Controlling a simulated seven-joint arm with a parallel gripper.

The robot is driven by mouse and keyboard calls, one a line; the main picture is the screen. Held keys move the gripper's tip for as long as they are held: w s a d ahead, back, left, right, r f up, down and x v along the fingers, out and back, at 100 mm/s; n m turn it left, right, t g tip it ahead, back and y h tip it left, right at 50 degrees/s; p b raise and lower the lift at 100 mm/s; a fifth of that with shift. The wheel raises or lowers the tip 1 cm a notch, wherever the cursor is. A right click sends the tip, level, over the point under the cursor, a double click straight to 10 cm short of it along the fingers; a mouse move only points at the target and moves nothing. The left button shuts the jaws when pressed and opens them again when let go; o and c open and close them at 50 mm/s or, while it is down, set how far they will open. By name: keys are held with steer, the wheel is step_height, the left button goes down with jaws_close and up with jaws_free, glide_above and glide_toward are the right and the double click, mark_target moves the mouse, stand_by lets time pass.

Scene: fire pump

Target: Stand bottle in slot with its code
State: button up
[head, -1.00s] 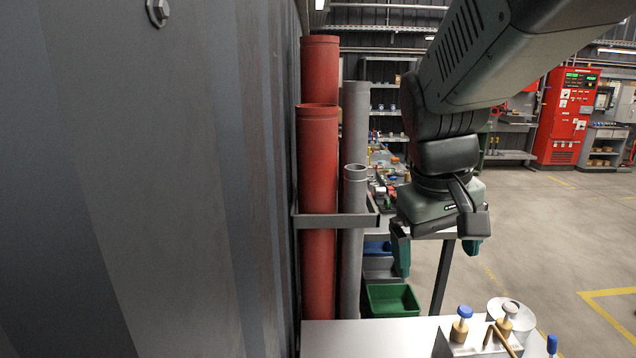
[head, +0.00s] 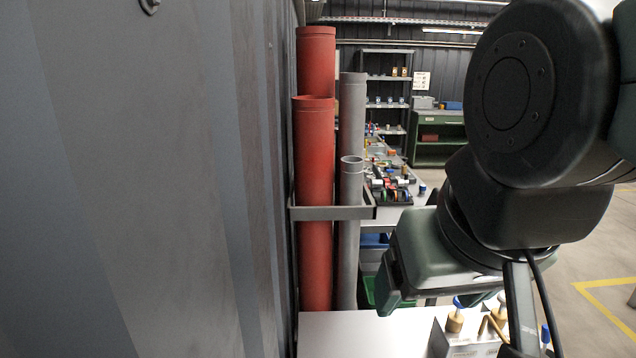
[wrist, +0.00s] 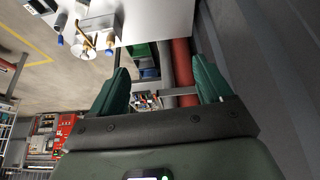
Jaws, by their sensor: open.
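Small brass-coloured pieces with blue or white tops stand at the right of the white table (head: 350,335); one blue-topped piece (head: 455,318) is at the left of the group. They stand by a pale metal holder (head: 468,345) on the table. I cannot tell which piece is the bottle, and no code or slot is readable. In the wrist view the holder and pieces (wrist: 83,38) are at the upper left. My gripper (wrist: 160,66) is open and empty, its two green fingers apart. In the head view my arm hides part of the table's right end.
Red pipes (head: 314,160) and grey pipes (head: 350,190) stand in a wall rack (head: 335,213) behind the table. A large grey wall (head: 150,180) fills the left. A green bin (head: 368,290) is behind the table. The table's left part is bare.

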steer(key=w+d+f+n+g+h, duration=0.2)
steer(key=w+d+f+n+h, duration=0.15)
steer(key=d+f+h, duration=0.4)
steer(key=w+d+f+n+g+h, duration=0.25)
steer(key=d+f+n+h, duration=0.35)
steer(key=d, duration=0.3)
steer(key=w+d+f+n+g+h, duration=0.1)
steer(key=w+d+f+n+h, duration=0.25)
steer(key=d+f+h, duration=0.45)
steer(key=f+n+t+y, duration=0.3)
steer(key=f+n+t, duration=0.1)
steer(key=f, duration=0.2)
steer(key=f+n+t+y, duration=0.2)
steer(key=f+n+t, duration=0.2)
steer(key=f, duration=0.3)
steer(key=f+n+t+y, duration=0.3)
steer(key=f+n+t, duration=0.2)
steer(key=f, duration=0.2)
steer(key=shift+a+n+y, duration=0.25)
steer(key=shift+n+y, duration=0.05)
steer(key=shift+y, duration=0.05)
steer(key=shift+w, duration=0.1)
steer(key=shift+x, duration=3.7)
